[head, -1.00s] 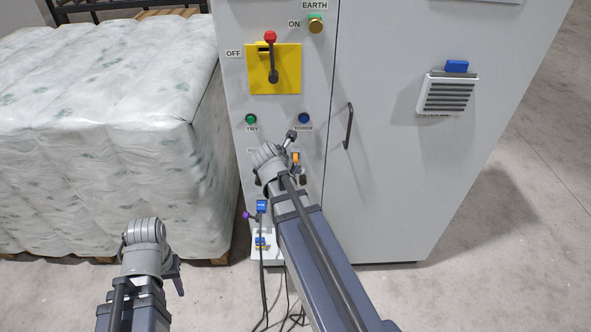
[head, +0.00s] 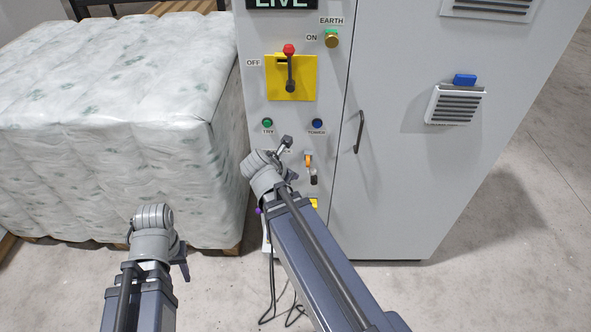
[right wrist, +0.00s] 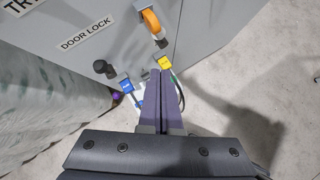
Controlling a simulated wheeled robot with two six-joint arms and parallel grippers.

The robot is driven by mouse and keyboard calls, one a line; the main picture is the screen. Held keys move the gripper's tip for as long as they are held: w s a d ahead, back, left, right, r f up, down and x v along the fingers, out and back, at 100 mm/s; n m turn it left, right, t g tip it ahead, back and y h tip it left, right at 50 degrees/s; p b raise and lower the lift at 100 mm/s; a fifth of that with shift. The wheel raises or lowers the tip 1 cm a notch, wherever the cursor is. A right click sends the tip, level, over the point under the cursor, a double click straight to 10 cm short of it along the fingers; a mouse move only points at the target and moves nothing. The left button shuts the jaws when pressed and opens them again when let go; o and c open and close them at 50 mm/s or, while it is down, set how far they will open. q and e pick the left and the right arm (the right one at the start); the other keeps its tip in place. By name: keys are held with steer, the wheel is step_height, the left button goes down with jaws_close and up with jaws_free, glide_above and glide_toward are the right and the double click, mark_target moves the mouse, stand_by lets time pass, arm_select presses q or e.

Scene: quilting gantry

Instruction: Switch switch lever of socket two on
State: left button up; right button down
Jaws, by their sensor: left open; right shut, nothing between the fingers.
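Two black-knobbed levers show in the right wrist view: a left lever (right wrist: 104,68) above a blue plug (right wrist: 126,86), and a right lever (right wrist: 161,43) above a yellow plug (right wrist: 163,62). Their socket numbers are not readable. In the head view, the right lever (head: 313,179) shows beside my right arm; my arm hides the left one. My right gripper (right wrist: 163,74) is shut and empty, its fingertips in line with the yellow plug in the wrist view; contact cannot be told. My left gripper (head: 183,268) is open, low in front of the wrapped pallet.
The grey cabinet (head: 400,190) has a yellow switch plate (head: 273,84), a door handle (head: 359,131) and an orange part (head: 308,159). A wrapped pallet (head: 110,130) stands close on the left. Cables (head: 272,290) hang low. The floor at right is clear.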

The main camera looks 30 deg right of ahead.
steer(key=shift+p+v, duration=0.4)
steer(key=shift+v, duration=0.5)
